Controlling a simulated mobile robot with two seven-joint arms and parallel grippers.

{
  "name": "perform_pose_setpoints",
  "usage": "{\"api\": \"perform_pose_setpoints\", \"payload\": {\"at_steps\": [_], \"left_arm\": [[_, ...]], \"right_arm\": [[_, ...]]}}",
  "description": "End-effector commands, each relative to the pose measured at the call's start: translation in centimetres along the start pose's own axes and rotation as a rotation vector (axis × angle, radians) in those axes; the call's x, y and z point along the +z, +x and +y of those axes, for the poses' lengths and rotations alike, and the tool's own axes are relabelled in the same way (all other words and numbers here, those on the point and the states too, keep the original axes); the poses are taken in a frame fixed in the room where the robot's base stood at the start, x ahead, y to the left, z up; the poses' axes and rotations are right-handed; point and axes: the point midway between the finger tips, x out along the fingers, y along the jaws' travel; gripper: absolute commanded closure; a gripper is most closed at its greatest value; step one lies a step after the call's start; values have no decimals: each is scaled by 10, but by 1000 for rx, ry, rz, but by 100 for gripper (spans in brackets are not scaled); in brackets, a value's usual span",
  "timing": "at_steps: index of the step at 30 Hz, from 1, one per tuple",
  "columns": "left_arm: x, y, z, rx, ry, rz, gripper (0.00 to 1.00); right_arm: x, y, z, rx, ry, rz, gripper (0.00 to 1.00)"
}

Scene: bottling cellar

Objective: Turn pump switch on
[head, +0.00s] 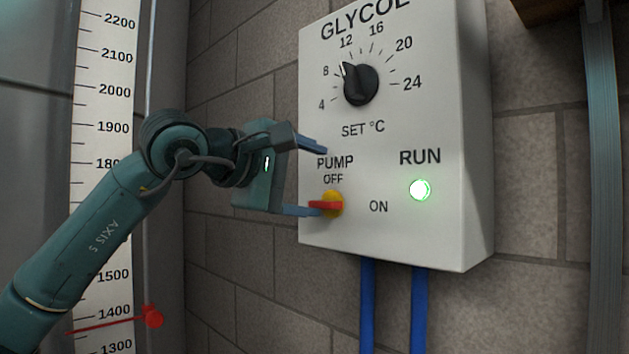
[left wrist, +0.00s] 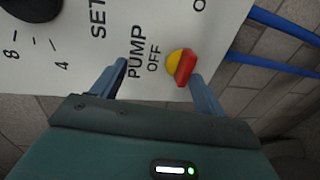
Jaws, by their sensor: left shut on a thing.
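The pump switch is a yellow knob (head: 332,197) with a red handle (head: 325,205), low on the white GLYCOL control box. The handle lies level, in line with the ON label (head: 378,207); OFF (head: 333,180) is printed above. The RUN lamp (head: 420,190) glows green. My left gripper (head: 315,179) is at the box's left side, its blue fingers well apart, with the lower finger at the red handle. It is shut on the switch, though the grip is hard to see. In the left wrist view, the red handle (left wrist: 187,68) is beside the right fingertip. My right gripper is not in view.
A black temperature dial (head: 360,84) sits above the switch, pointing near 8. Blue pipes (head: 368,300) run down below the box. A white height scale (head: 101,230) and a red pointer (head: 153,317) stand at left. A grey duct (head: 604,180) runs down at right.

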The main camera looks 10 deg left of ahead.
Motion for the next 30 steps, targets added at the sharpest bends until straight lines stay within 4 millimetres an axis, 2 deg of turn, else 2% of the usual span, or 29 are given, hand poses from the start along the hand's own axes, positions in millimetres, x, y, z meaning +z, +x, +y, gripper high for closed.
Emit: {"api": "perform_pose_setpoints", "payload": {"at_steps": [1, 2, 3, 30], "left_arm": [[1, -14, 16, 50, 7, 0, 45], [1, -16, 16, 50, 7, 0, 47], [1, -19, 15, 50, 7, 0, 67], [1, -78, -3, 32, 4, -3, 67]], "right_arm": [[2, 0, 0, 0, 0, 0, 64], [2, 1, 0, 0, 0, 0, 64], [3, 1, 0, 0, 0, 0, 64], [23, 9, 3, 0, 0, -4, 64]]}}
